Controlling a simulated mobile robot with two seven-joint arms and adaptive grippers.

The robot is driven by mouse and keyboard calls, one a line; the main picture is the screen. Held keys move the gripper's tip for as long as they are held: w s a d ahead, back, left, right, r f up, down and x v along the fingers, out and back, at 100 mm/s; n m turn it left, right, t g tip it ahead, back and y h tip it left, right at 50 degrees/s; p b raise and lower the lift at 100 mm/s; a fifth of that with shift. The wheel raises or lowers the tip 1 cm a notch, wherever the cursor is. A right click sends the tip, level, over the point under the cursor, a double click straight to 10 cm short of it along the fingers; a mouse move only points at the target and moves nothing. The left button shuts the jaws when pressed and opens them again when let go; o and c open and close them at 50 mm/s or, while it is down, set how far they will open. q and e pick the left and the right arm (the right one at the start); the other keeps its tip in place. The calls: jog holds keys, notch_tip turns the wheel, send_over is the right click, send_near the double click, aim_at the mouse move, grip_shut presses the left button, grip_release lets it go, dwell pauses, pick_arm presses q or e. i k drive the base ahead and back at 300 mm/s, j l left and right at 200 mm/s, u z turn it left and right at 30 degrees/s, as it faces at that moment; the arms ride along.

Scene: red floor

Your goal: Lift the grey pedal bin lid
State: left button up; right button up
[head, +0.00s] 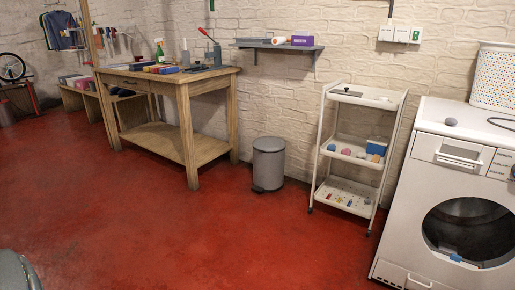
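The grey pedal bin (268,168) stands upright on the red floor by the wall, between the workbench and the white trolley. Its round grey lid (269,144) looks closed. A small dark pedal (257,189) shows at the bottom of its front. Neither of my grippers is in view.
A wooden workbench (187,105) with tools stands left of the bin. A white trolley (329,150) and a washing machine (430,190) stand to the right. A wall shelf (270,45) hangs above. The red floor (200,240) in front of the bin is clear.

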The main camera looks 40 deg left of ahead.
aim_at(268, 143)
jog(key=i+j, duration=0.6)
jog(key=i+j+u, duration=0.1)
jog(key=i+j, duration=1.1)
jog(key=i, duration=0.25)
